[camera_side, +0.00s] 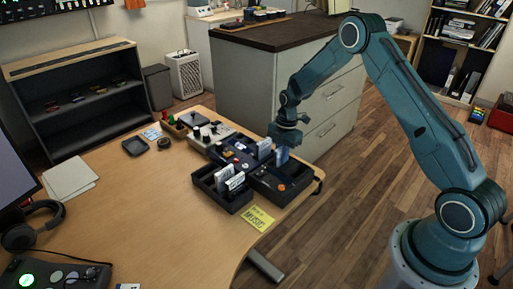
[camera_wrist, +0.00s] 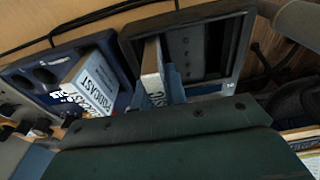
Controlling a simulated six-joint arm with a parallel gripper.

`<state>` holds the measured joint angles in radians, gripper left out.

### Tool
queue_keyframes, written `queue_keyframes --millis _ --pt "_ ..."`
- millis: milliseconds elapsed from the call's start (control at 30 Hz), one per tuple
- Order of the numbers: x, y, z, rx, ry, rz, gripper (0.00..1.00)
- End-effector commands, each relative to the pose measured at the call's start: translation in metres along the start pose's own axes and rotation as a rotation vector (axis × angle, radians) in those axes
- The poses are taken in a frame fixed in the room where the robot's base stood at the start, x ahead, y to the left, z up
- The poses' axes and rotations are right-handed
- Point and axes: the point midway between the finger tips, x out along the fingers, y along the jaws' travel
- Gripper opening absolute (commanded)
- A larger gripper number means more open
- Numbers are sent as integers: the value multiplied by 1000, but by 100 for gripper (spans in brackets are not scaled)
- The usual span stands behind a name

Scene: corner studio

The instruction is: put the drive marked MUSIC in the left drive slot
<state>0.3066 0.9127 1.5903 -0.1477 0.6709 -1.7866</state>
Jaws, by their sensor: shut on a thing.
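A white drive (camera_wrist: 153,68), its label partly hidden with "SIC" readable, is between the blue fingers of my gripper (camera_wrist: 160,84) in the wrist view. My gripper (camera_side: 283,154) is shut on it, just over the dark unit with an orange knob (camera_side: 269,180) in the side view. Whether the drive touches that unit cannot be told. A drive marked PODCAST (camera_wrist: 92,84) stands upright in a dark blue unit (camera_wrist: 40,76) to the left in the wrist view; its white edge shows in the side view (camera_side: 265,147). I cannot make out the left drive slot.
A black tray (camera_side: 235,206) holds several white drives at the front. A yellow note reading MUSIC (camera_side: 257,219) lies near the table edge. A grey unit with knobs (camera_side: 209,133) stands behind.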

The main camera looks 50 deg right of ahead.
Motion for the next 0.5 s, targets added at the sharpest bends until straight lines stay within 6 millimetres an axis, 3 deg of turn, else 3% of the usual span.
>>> queue_keyframes --millis 200,233,267,500 --pt "3 0 0 0 0 1 0" --pt "3 0 0 0 -1 1 17" --pt "3 0 0 0 -1 2 22" --pt "3 0 0 0 0 2 22"
